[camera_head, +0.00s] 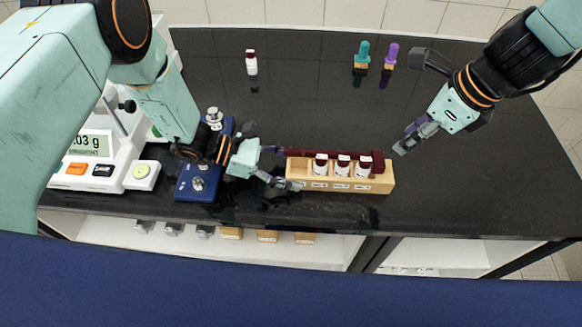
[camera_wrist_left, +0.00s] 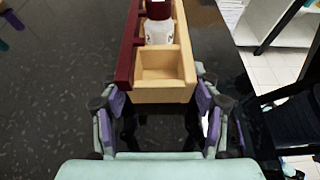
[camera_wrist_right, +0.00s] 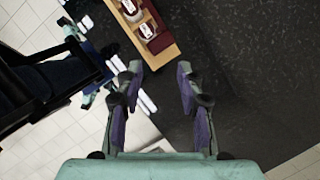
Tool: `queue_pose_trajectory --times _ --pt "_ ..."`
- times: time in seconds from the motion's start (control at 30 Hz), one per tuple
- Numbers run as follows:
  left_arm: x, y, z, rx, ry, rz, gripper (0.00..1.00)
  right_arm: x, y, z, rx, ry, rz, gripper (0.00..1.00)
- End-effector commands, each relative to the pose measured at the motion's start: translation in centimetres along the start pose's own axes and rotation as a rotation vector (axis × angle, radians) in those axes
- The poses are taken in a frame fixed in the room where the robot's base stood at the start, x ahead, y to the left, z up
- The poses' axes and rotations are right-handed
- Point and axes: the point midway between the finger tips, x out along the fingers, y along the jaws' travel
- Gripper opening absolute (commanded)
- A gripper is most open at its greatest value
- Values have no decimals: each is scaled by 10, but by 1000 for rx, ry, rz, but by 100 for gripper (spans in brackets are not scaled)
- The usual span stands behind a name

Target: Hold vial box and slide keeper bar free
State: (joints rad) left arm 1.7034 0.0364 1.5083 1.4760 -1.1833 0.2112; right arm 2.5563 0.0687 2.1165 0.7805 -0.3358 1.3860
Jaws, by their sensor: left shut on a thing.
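The wooden vial box (camera_head: 338,186) stands on the dark bench top with three red-capped white vials (camera_head: 342,167) in it. Its left-end compartment (camera_wrist_left: 158,64) is empty. The dark red keeper bar (camera_head: 300,153) lies along the box's far side; its thick end (camera_head: 378,161) is at the right, and it also shows in the left wrist view (camera_wrist_left: 127,50). My left gripper (camera_head: 282,168) is shut on the box's left end, one finger on each side. My right gripper (camera_head: 408,141) is open and empty, above and right of the box, apart from the bar.
A balance (camera_head: 105,150) and a blue device (camera_head: 197,180) stand at the left. A red-capped vial (camera_head: 251,62) stands at the back, with a teal-topped item (camera_head: 362,55) and a purple-topped item (camera_head: 390,56) at back right. The bench right of the box is clear.

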Motion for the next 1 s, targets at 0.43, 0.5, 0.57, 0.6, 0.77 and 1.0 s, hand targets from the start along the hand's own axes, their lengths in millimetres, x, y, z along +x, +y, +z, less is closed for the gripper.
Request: queue_pose_trajectory --times 0.43,0.5,0.57,0.6,0.77,1.0 --pt "0 0 1 1 -1 0 15 0 0 0 0 0 0 38" --pt "0 0 1 1 -2 0 15 0 0 0 0 0 0 44" --pt "0 0 1 1 -2 0 15 0 0 0 0 0 0 49" --pt "0 0 1 1 -2 0 15 0 0 0 0 0 0 52" --pt "0 0 1 1 -2 0 15 6 -3 -3 12 -8 15 66" --pt "0 0 1 1 -3 0 15 3 -33 9 -262 -58 112 67"
